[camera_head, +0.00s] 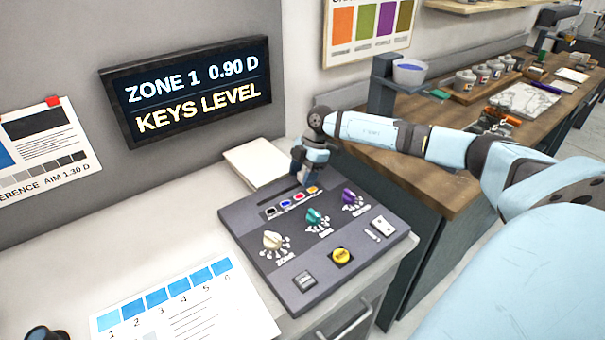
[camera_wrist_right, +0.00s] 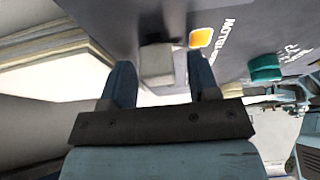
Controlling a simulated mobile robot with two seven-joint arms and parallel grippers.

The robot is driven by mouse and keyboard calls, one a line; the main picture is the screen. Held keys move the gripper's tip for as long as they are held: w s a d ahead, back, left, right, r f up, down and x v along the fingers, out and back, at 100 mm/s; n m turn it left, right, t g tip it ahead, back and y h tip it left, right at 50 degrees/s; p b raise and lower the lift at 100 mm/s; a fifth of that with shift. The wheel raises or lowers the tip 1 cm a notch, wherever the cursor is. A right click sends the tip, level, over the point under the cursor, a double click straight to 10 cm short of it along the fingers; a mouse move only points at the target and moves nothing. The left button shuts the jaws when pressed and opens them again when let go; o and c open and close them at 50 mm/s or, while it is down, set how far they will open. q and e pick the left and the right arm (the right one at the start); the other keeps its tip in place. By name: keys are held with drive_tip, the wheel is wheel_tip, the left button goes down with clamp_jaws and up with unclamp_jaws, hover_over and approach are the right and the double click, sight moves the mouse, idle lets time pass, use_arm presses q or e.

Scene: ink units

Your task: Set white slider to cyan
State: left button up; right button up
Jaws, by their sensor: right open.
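The grey control panel (camera_head: 233,222) lies on the white counter. Along its back runs a dark slot, with a row of colour patches in front: black, blue (camera_head: 284,207), red (camera_head: 298,197) and orange-yellow (camera_head: 312,190). My right gripper (camera_head: 305,178) is over the yellow end of this row and hides the slider in the head view. In the right wrist view, the white slider knob (camera_wrist_right: 157,64) stands between the open fingertips (camera_wrist_right: 160,80), with a gap on each side. The yellow patch (camera_wrist_right: 202,37) is just beside it. My left gripper is in neither view.
The panel also carries a cream knob (camera_head: 273,240), a teal knob (camera_head: 314,217), a purple knob (camera_head: 349,197) and a yellow button (camera_head: 341,256). A wall display (camera_head: 190,88) reads "ZONE 1 0.90 D KEYS LEVEL". A paper stack (camera_head: 255,160) lies behind the panel.

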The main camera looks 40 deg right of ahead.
sight(272, 198)
clamp_jaws()
drive_tip(key=shift+a+r+p, duration=0.15)
drive_tip(key=shift+a+p, duration=0.2)
drive_tip(key=shift+a, duration=0.1)
drive_tip(key=a+p, duration=0.1)
drive_tip(key=a, duration=0.1)
drive_tip(key=a+p, duration=0.1)
drive_tip(key=a, duration=0.2)
drive_tip(key=w+a+p, duration=0.1)
drive_tip(key=a, duration=0.2)
drive_tip(key=shift+a, duration=0.1)
drive_tip(key=shift+c, duration=0.5)
unclamp_jaws()
drive_tip(key=shift+o, duration=0.5)
